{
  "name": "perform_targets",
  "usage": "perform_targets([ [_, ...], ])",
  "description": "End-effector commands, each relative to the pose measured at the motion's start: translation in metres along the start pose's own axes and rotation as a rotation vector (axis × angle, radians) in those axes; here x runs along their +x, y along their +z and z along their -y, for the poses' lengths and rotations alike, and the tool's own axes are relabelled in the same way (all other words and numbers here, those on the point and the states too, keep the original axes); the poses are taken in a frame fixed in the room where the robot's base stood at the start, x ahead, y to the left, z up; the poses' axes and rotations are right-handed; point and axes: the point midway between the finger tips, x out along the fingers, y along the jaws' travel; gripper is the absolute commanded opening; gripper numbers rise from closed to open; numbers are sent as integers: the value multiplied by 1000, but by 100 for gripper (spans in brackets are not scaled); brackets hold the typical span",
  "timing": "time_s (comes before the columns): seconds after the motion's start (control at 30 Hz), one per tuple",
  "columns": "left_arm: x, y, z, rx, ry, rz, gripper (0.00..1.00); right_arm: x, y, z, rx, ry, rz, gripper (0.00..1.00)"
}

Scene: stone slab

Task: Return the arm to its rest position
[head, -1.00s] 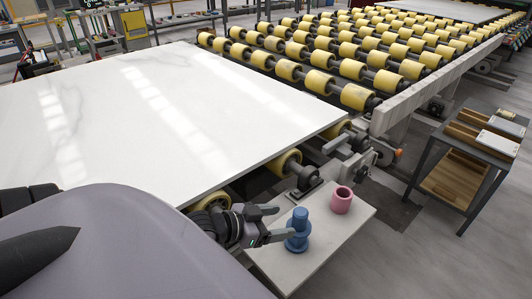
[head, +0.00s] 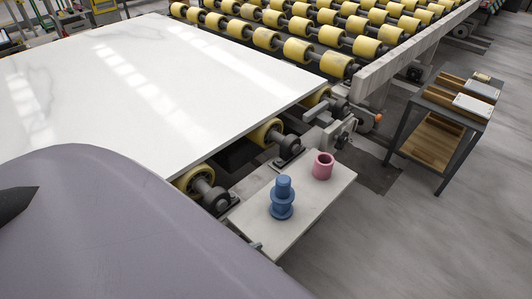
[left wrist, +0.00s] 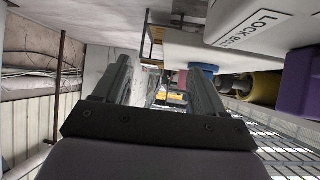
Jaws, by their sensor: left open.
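My left gripper (left wrist: 158,66) shows in the left wrist view with its two fingers wide apart and nothing between them. In the head view at most a small dark tip shows at the near edge of the small pale shelf (head: 318,204), and my grey body hides the rest of the arm. The blue flanged piece (head: 283,199) stands upright on the shelf, clear of the gripper. The pink hollow cylinder (head: 323,166) stands behind it to the right. My right gripper is not in view.
A large white slab (head: 150,95) lies on yellow rollers (head: 265,131) at the left, close to the shelf. A dark-framed cart (head: 440,130) with trays stands at the right. The grey floor (head: 400,240) between shelf and cart is clear.

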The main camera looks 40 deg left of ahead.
Motion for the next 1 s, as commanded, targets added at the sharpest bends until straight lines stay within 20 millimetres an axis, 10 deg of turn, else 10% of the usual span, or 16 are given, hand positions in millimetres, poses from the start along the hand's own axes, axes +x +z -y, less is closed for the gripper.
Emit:
perform_targets([
  [1.0, 1, 10, -22, -10, -15, 36, 71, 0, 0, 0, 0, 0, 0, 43],
])
